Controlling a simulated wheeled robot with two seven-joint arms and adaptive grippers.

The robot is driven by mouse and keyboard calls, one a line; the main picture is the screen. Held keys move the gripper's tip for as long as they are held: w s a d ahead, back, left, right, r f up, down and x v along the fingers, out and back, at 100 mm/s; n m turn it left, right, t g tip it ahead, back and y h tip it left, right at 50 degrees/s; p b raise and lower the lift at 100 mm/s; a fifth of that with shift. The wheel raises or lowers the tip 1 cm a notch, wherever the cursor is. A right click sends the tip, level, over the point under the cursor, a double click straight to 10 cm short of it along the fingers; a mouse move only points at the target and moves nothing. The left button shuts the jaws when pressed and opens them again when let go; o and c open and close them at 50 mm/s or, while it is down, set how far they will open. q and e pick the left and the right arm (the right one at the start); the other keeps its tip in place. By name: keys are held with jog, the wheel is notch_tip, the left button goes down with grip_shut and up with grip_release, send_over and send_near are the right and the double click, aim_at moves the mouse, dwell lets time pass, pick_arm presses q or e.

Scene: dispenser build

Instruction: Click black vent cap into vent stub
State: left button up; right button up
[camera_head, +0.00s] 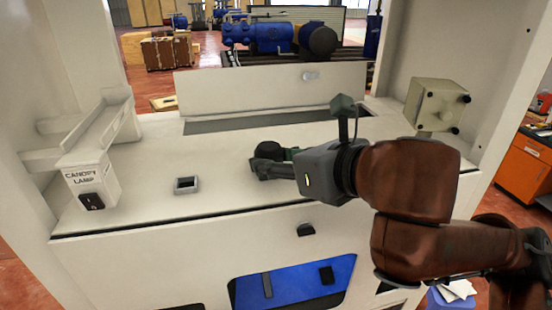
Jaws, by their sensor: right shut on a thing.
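My right gripper (268,162) reaches in from the right, low over the pale counter. It is shut on a small dark thing, taken to be the black vent cap; the fingers hide most of it and its outline cannot be told from them. A short square stub (187,185) with a dark hollow stands on the counter to the left of the gripper, apart from it. I cannot tell for sure which is the vent stub. My left gripper is not in view.
A box labelled CANOPY LAMP (92,188) with a black switch stands at the left. A beige box (437,106) with dark knobs is at the right. Cabinet walls rise on both sides. A blue surface (300,283) with dark pieces shows below.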

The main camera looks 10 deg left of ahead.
jog(key=shift+a+f+b, duration=0.1)
jog(key=shift+f+b, duration=0.25)
jog(key=shift+f, duration=0.6)
dwell(0.5)
jog(key=o, duration=1.6)
jog(key=shift+r, duration=0.2)
jog(key=shift+c, duration=0.2)
jog(key=shift+o, duration=0.3)
jog(key=o, duration=0.4)
jog(key=shift+r, duration=0.1)
jog(key=shift+o, duration=0.2)
jog(key=shift+s+d+r, duration=0.1)
jog(key=shift+d, duration=0.1)
jog(key=shift+p+v, duration=0.45)
jog(key=shift+v, duration=2.4)
jog(key=shift+c, duration=0.4)
